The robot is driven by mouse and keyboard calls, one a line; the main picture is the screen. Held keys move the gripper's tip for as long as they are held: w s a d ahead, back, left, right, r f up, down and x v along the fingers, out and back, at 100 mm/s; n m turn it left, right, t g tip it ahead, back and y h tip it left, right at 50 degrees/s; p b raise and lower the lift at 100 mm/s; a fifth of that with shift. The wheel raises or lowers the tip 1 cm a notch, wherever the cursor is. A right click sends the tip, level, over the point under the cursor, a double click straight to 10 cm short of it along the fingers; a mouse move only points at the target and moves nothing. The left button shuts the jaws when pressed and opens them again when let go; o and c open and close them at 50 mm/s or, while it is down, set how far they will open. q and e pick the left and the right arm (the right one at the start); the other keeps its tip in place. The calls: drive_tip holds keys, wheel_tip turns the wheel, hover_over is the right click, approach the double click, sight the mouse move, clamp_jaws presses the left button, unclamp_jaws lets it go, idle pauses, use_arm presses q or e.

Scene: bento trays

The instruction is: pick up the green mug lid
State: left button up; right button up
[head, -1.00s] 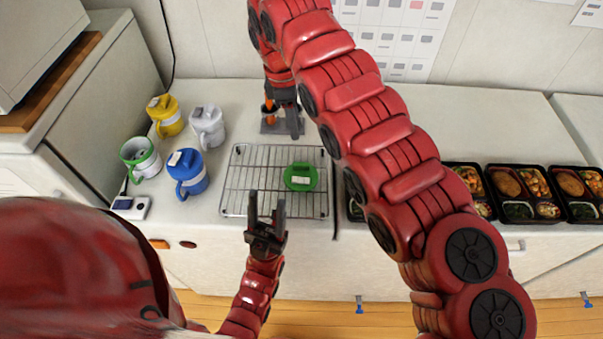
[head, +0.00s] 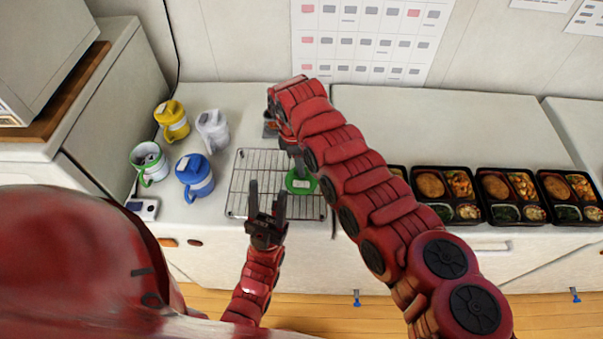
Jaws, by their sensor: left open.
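The green mug lid (head: 301,184) lies on the right part of the wire rack (head: 240,190), with a pale label on its top. My right arm reaches over the counter, and its gripper (head: 299,167) points down at the lid's far edge. The arm hides part of this gripper, so I cannot tell whether its fingers are open or touch the lid. My left gripper (head: 267,190) is open and empty, pointing up in front of the rack's near edge. The open green-and-white mug (head: 149,164) stands at the left.
Yellow (head: 173,125), white (head: 214,133) and blue (head: 196,181) mugs stand left of the rack. A small white device (head: 143,209) sits by the front edge. Several bento trays (head: 448,170) line the counter at right.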

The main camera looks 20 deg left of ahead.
drive_tip(key=shift+f, duration=0.3)
clamp_jaws()
